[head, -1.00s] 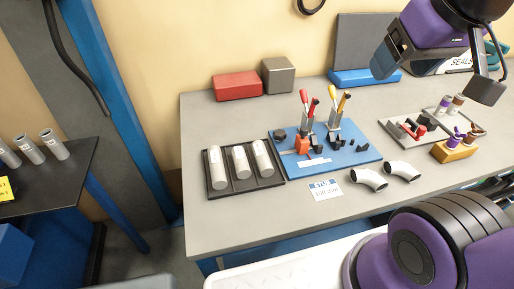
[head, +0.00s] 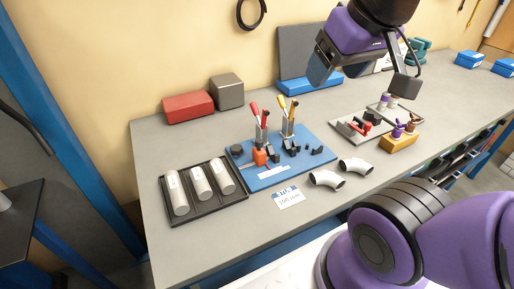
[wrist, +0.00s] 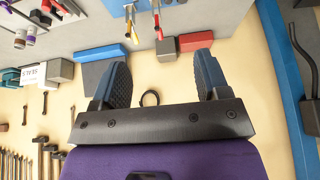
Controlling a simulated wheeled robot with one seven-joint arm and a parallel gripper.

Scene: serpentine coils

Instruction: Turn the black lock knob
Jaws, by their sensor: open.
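A blue fixture board (head: 262,184) lies on the grey bench. A round black knob (head: 237,150) sits at its back left corner; I cannot tell for sure that it is the lock knob. Other small black parts (head: 318,150) sit toward the board's right side.
A black tray (head: 207,208) with grey cylinders lies left of the board. Two pipe elbows (head: 355,166) and a label card (head: 288,197) lie in front. A red box (head: 188,107) and a grey block (head: 227,91) stand behind. A second fixture (head: 352,128) is at right.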

